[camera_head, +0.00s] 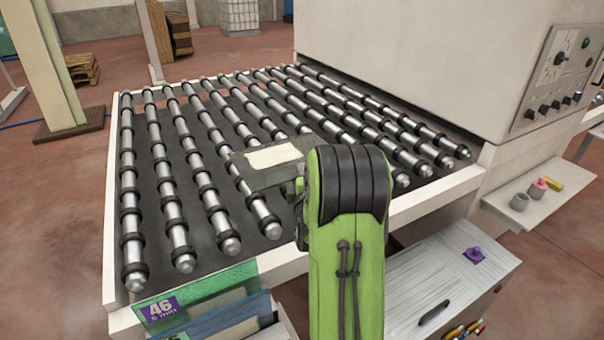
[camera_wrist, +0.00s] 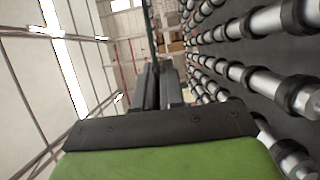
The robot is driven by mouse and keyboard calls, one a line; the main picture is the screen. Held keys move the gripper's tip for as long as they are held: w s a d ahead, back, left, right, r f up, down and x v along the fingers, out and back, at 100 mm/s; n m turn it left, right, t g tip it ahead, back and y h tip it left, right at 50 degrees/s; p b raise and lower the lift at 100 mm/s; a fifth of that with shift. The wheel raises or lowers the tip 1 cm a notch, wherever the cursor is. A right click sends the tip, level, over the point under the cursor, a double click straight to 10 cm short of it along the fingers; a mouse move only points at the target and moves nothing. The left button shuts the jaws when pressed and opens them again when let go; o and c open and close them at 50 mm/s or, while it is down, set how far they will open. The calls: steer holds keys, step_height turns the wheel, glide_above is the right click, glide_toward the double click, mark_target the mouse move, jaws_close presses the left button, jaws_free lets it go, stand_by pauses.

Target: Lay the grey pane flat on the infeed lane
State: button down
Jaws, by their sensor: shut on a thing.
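The grey pane (camera_head: 258,178) is in the head view over the middle front of the infeed lane's rollers, roughly level, with a cream label (camera_head: 272,156) on its upper face. My gripper (camera_head: 297,186) is shut on its near edge, and my green arm hides much of the gripper. In the wrist view the gripper's fingers (camera_wrist: 158,82) close on the pane (camera_wrist: 151,30), seen edge-on as a thin dark strip. The infeed lane (camera_head: 113,200) is a white-framed bed of steel rollers with black rings. In the wrist view the rollers (camera_wrist: 265,75) are close beside the pane. I cannot tell whether the pane touches them.
A large white machine housing (camera_head: 415,60) with a control panel (camera_head: 562,75) stands behind the lane on the right. Green and blue panes (camera_head: 205,290) stand in a rack at the front. A grey cabinet (camera_head: 450,280) is at front right. The rollers left of the pane are clear.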

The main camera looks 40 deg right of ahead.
steer(key=shift+w+a+r, duration=0.15)
steer(key=shift+w+a, duration=0.1)
steer(key=shift+w, duration=0.2)
steer(key=shift+w+a+f+b, duration=0.15)
steer(key=shift+w+f+b, duration=0.15)
steer(key=shift+f, duration=0.1)
step_height(320, 180, down, 9)
steer(key=b, duration=0.9)
steer(key=shift+s+f, duration=0.15)
steer(key=shift+s, duration=0.1)
steer(key=shift+s+f+b, duration=0.1)
steer(key=shift+f+b, duration=0.05)
steer(key=shift+b, duration=1.1)
step_height(320, 180, down, 6)
steer(key=b, duration=0.8)
steer(key=shift+f, duration=0.2)
steer(key=shift+f, duration=0.65)
